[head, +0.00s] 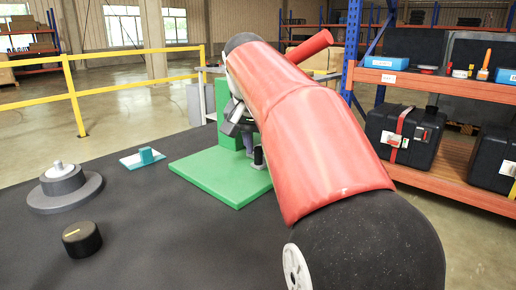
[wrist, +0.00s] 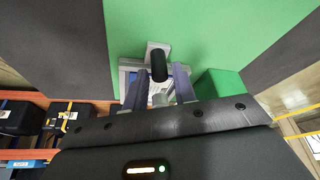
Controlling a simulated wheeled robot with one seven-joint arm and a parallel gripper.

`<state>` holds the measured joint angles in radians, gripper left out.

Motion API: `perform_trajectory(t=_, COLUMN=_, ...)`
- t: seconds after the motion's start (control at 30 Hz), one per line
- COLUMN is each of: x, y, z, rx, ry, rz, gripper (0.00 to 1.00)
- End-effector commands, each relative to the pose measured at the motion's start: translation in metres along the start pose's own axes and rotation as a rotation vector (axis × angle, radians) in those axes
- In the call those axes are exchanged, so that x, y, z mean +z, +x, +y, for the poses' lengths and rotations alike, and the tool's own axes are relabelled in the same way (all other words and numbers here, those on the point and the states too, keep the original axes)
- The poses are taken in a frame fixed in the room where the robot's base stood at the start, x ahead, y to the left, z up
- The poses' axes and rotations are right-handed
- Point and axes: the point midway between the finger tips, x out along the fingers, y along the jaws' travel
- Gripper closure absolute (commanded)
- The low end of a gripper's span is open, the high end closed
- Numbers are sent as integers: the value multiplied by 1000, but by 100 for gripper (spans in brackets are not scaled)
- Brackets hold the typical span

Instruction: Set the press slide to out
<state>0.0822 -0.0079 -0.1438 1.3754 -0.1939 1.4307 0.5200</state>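The press stands on a green base plate (head: 222,176) with a green upright (head: 222,98) behind my arm in the head view. Its slide appears to be the grey piece (wrist: 155,48) with a black upright knob (wrist: 159,66); the knob also shows in the head view (head: 258,157), low over the green base. My gripper (wrist: 158,82) reaches toward the knob, with one grey finger on each side of it and a gap between them. I cannot tell whether either finger touches the knob. My arm hides much of the press in the head view.
On the dark table, a grey round dial (head: 64,184), a black knob with a yellow mark (head: 82,239) and a teal block on a white plate (head: 144,157) stand left of the press. Shelving with black cases (head: 405,135) is at right. A yellow railing (head: 130,55) runs behind.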

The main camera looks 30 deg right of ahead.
Motion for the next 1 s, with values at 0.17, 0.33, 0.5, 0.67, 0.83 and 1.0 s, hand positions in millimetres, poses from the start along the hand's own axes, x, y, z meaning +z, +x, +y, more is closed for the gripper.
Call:
perform_trajectory(t=0.17, x=0, y=13, z=0, rx=1, ry=0, rz=-1, gripper=73)
perform_trajectory(t=0.33, x=0, y=14, z=0, rx=0, ry=0, rz=0, gripper=73)
perform_trajectory(t=0.5, x=0, y=14, z=0, rx=0, ry=0, rz=0, gripper=83)
perform_trajectory(t=0.67, x=0, y=14, z=0, rx=0, ry=0, rz=0, gripper=100)
perform_trajectory(t=0.83, x=0, y=14, z=0, rx=-1, ry=0, rz=0, gripper=100)
perform_trajectory(t=1.0, x=16, y=9, z=1, rx=-5, ry=-1, rz=-1, gripper=100)
